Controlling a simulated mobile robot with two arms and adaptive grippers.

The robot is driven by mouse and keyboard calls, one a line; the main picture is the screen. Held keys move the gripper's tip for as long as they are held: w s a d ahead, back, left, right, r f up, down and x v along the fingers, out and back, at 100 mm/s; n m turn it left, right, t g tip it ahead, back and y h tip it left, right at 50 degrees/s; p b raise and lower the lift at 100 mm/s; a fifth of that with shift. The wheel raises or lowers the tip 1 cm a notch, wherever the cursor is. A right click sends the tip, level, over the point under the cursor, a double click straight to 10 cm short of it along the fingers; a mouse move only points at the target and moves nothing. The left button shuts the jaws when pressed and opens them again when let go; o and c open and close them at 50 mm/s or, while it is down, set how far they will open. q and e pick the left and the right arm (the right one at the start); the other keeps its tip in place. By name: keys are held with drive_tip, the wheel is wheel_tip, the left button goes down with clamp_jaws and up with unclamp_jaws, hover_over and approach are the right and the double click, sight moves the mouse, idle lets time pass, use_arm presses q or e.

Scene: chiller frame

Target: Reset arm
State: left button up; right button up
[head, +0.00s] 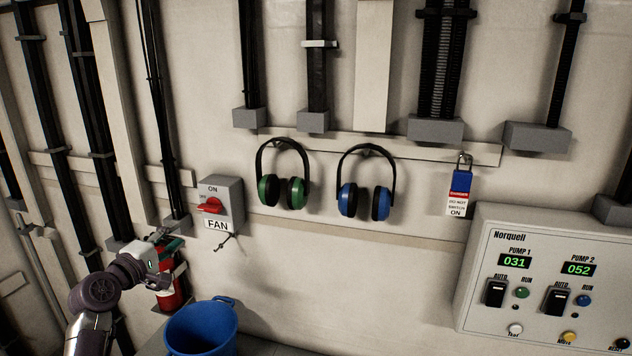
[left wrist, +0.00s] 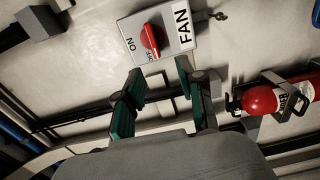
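My left gripper (head: 167,244) is at the lower left of the head view, below and left of the grey FAN switch box (head: 231,190). In the left wrist view its two green-padded fingers (left wrist: 157,88) are spread apart with nothing between them. The switch box (left wrist: 188,32) shows beyond the fingertips, apart from them. Its red knob (head: 210,206) has its handle turned toward the OFF mark; the knob also shows in the left wrist view (left wrist: 151,40). My right arm and gripper do not show.
A red fire extinguisher (head: 172,288) hangs close by my left gripper. A blue bucket (head: 201,328) stands below. Green earmuffs (head: 282,188), blue earmuffs (head: 364,199) and a blue padlock with a tag (head: 461,184) hang on the wall. A pump panel (head: 545,280) is at right.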

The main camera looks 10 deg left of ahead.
use_arm(q)
drive_tip(key=s+d+f+m+g, duration=0.4)
drive_tip(key=s+d+f+m, duration=0.2)
drive_tip(key=s+d+f, duration=0.45)
drive_tip(key=s+d+f+m+g, duration=0.5)
drive_tip(key=s+d+f, duration=0.15)
drive_tip(key=f, duration=0.65)
drive_tip(key=s+d+f+m+g+y, duration=0.1)
drive_tip(key=s+m+g, duration=0.1)
drive_tip(key=s, duration=0.6)
drive_tip(key=s+d+f+m+g, duration=0.1)
drive_tip(key=s+d+f+m, duration=0.15)
drive_tip(key=s, duration=0.55)
drive_tip(key=s+d+m+g+y, duration=0.1)
drive_tip(key=s+m+g, duration=0.15)
drive_tip(key=s, duration=0.55)
wheel_tip(320, 180, down, 28)
drive_tip(key=s+b, duration=0.1)
drive_tip(key=b, duration=0.2)
drive_tip(key=s+a+f+g+b, duration=0.1)
drive_tip(key=s+a+f+g, duration=0.1)
drive_tip(key=s+f, duration=1.5)
wheel_tip(320, 180, down, 2)
drive_tip(key=shift+a+f+m, duration=0.1)
drive_tip(key=shift+a+m, duration=0.2)
drive_tip(key=shift+a, duration=0.25)
